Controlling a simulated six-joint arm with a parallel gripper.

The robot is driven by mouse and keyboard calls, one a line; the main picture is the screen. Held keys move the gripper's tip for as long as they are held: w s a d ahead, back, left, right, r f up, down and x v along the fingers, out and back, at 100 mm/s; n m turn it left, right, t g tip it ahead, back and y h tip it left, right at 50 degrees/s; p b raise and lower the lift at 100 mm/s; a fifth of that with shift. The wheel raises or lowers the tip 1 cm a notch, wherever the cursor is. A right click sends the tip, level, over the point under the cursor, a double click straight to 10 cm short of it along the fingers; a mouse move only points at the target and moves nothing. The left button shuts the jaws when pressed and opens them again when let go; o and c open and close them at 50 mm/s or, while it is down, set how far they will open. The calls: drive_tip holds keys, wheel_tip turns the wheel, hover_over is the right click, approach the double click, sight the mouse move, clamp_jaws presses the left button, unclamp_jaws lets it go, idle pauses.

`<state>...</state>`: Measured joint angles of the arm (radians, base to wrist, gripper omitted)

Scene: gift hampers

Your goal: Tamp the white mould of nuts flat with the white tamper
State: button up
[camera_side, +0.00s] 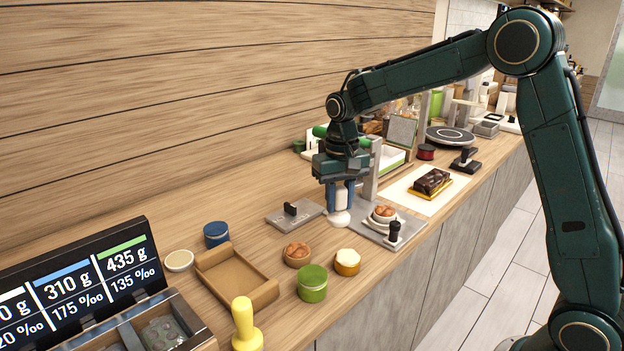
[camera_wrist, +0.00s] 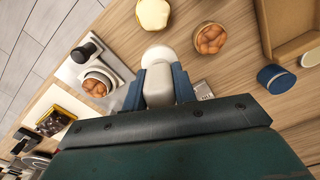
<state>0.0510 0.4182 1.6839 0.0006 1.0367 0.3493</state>
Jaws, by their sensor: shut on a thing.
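My gripper (camera_side: 340,196) is shut on the white tamper (camera_side: 340,218), which hangs roughly upright with its round white head below the blue fingers. In the wrist view the tamper (camera_wrist: 158,54) sits between the fingers and its head points to the top of the picture. The white mould of nuts (camera_side: 383,216) stands on a grey metal plate (camera_side: 408,228), to the right of the tamper in the side view. In the wrist view the mould (camera_wrist: 99,73) is left of the tamper, apart from it, with brown nuts showing on top. The tamper's exact height over the counter is unclear.
A black-handled tool (camera_side: 393,235) stands beside the mould, and a grey post (camera_side: 372,172) rises behind it.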

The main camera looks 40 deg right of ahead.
drive_tip(key=s+d+r+m, duration=0.1)
drive_tip(key=d+r+m, duration=0.2)
drive_tip(key=d+m, duration=1.3)
drive_tip(key=m, duration=0.3)
drive_tip(key=shift+s+d, duration=0.3)
drive_tip(key=shift+s, duration=0.05)
drive_tip(key=shift+f, duration=0.2)
drive_tip(key=shift+f, duration=2.1)
drive_tip(key=shift+f, duration=0.4)
drive_tip(key=shift+f, duration=0.95)
drive_tip(key=shift+r, duration=0.1)
